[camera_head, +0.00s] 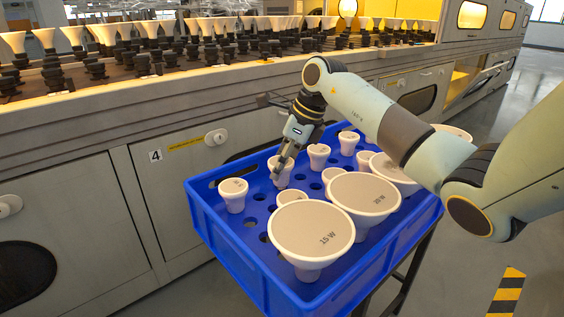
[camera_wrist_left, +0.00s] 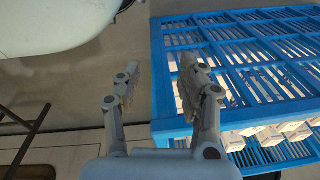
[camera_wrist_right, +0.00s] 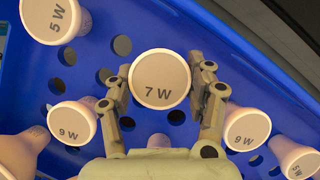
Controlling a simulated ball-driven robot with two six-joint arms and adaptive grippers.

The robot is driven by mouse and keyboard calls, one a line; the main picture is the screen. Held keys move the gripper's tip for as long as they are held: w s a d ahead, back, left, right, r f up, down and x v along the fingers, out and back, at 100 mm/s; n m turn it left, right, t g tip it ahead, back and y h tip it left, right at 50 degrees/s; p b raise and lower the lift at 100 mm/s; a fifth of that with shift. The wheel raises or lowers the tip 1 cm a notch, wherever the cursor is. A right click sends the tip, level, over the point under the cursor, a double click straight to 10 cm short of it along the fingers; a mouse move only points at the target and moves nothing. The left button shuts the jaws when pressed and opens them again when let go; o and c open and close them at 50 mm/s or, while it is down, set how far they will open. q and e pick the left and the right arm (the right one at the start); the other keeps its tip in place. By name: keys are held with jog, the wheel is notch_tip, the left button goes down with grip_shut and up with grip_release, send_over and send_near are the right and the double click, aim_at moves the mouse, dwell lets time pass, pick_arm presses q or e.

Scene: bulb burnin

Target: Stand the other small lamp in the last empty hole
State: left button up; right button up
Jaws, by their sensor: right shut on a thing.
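My right gripper (camera_head: 281,160) is shut on a small white lamp (camera_head: 280,171) over the blue crate (camera_head: 207,216). In the right wrist view the lamp's flat face (camera_wrist_right: 160,80) reads 7 W and sits between the two fingers. The lamp looks about upright; I cannot tell whether its stem is in a hole. Other small lamps stand in the crate, such as a 5 W lamp (camera_wrist_right: 50,18) and two marked 9 W (camera_wrist_right: 70,122) (camera_wrist_right: 247,125). Several empty holes (camera_wrist_right: 122,45) show around the held lamp. My left gripper (camera_wrist_left: 158,92) is open and empty in the left wrist view.
Large lamps, including a 15 W lamp (camera_head: 310,232) and another big one (camera_head: 363,195), crowd the crate's near right part. A long grey machine (camera_head: 90,220) with rows of lamps on top (camera_head: 150,30) runs behind the crate. In the left wrist view, a blue slatted crate (camera_wrist_left: 240,60) is beside the left gripper.

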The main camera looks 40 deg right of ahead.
jog(key=shift+f, duration=0.45)
jog(key=o, duration=1.2)
jog(key=shift+o, duration=0.2)
jog(key=shift+r, duration=0.1)
jog(key=v, duration=1.1)
jog(key=shift+d+r, duration=0.2)
jog(key=shift+r, duration=0.15)
jog(key=shift+s, duration=0.1)
